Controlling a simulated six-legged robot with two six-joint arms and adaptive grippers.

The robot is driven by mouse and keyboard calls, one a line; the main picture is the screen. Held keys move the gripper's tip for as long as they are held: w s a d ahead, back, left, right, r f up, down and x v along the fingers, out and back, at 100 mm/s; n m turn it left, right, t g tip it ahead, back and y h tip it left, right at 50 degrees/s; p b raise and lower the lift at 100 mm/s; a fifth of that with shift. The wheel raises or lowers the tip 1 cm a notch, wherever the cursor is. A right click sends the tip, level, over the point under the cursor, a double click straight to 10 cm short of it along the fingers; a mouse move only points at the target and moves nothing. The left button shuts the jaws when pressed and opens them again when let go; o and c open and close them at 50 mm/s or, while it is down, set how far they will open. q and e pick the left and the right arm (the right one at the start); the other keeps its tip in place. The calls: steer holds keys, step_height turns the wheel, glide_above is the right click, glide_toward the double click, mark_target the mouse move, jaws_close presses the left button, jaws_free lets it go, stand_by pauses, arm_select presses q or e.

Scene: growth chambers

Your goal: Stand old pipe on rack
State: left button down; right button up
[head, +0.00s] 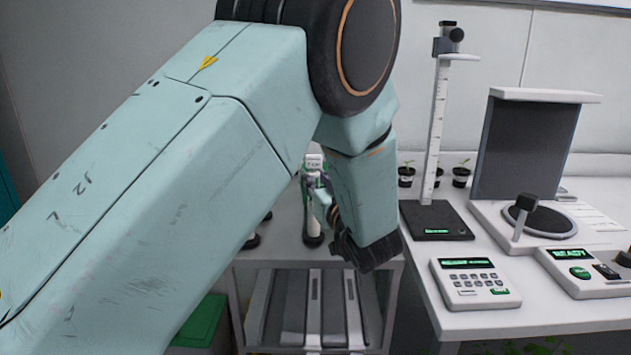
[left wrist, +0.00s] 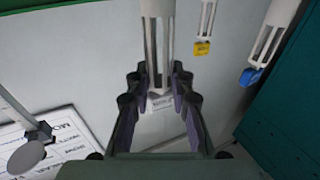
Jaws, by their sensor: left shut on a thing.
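My left gripper (head: 320,196) is low in the middle of the head view, partly hidden by its own arm. The left wrist view shows its fingers (left wrist: 160,100) closed around a white, slotted pipe (left wrist: 157,35). The pipe runs up out of that view. In the head view a pale upright piece (head: 313,161) shows beside the gripper, above a dark round foot (head: 313,240). I cannot tell whether they touch. Which part is the rack is unclear, as my arm covers much of that spot. My right gripper is not in view.
Similar slotted pieces with a yellow end (left wrist: 202,48) and a blue end (left wrist: 252,76) are nearby. A grey cart (head: 262,262) stands below my gripper. A white bench (head: 420,300) at right holds a height gauge (head: 437,130), a keypad device (head: 474,284) and small potted plants (head: 461,176).

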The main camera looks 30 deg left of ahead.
arm_select(q)
steer(key=shift+a+f, duration=0.1)
steer(key=shift+a, duration=0.35)
steer(key=c, duration=1.4)
jaws_free()
steer(key=shift+d, duration=0.4)
steer(key=shift+o, duration=1.1)
steer(key=shift+a, duration=0.3)
steer(key=shift+d, duration=0.2)
